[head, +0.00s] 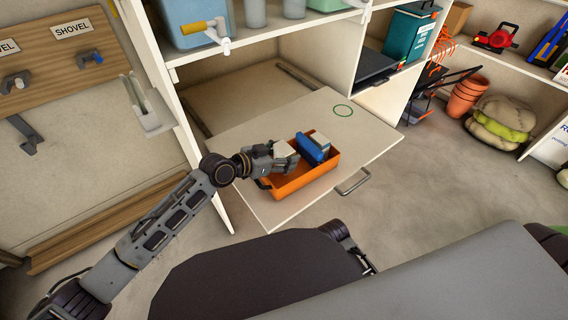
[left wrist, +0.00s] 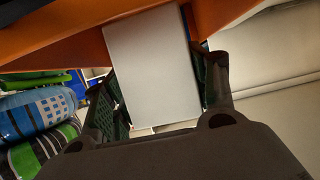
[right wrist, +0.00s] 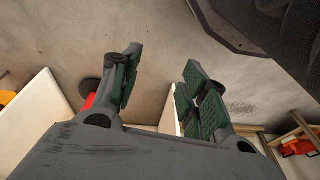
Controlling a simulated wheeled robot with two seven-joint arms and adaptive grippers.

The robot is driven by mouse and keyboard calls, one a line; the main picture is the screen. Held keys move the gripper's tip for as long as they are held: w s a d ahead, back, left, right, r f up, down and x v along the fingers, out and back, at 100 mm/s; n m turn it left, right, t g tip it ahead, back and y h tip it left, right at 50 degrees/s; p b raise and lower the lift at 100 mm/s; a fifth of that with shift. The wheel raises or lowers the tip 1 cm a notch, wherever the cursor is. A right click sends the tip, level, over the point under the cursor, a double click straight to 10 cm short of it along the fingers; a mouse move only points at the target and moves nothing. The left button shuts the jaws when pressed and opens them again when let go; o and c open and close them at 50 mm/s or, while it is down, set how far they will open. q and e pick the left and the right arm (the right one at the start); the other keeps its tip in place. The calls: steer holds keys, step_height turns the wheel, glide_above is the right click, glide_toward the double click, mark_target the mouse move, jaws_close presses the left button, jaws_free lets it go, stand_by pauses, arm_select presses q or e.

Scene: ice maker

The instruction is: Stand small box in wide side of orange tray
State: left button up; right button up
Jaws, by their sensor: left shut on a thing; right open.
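The orange tray (head: 300,182) sits on the pulled-out white shelf board. My left gripper (head: 284,157) is at the tray's left part, shut on a small pale box (head: 283,149). In the left wrist view the small box (left wrist: 152,70) stands between the two fingers, with the orange tray wall (left wrist: 60,45) close by. I cannot tell whether the box touches the tray floor. A blue item (head: 309,148) and another pale box (head: 321,140) stand in the tray to the right of the gripper. In the right wrist view my right gripper (right wrist: 158,88) is open and empty.
Cabinet walls (head: 335,60) rise behind the board. Terracotta pots (head: 464,97) and sacks (head: 500,120) stand at the right.

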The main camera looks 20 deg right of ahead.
arm_select(q)
steer(key=shift+r, duration=0.1)
arm_select(e)
steer(key=shift+s+f, duration=0.1)
steer(key=shift+s, duration=0.05)
arm_select(q)
steer(key=shift+f, duration=0.4)
steer(key=shift+f+b, duration=0.4)
steer(key=shift+f, duration=1.1)
arm_select(e)
steer(key=shift+a+r, duration=0.15)
steer(key=shift+r, duration=0.45)
arm_select(q)
steer(key=shift+f, duration=0.15)
arm_select(e)
steer(key=shift+f, duration=0.1)
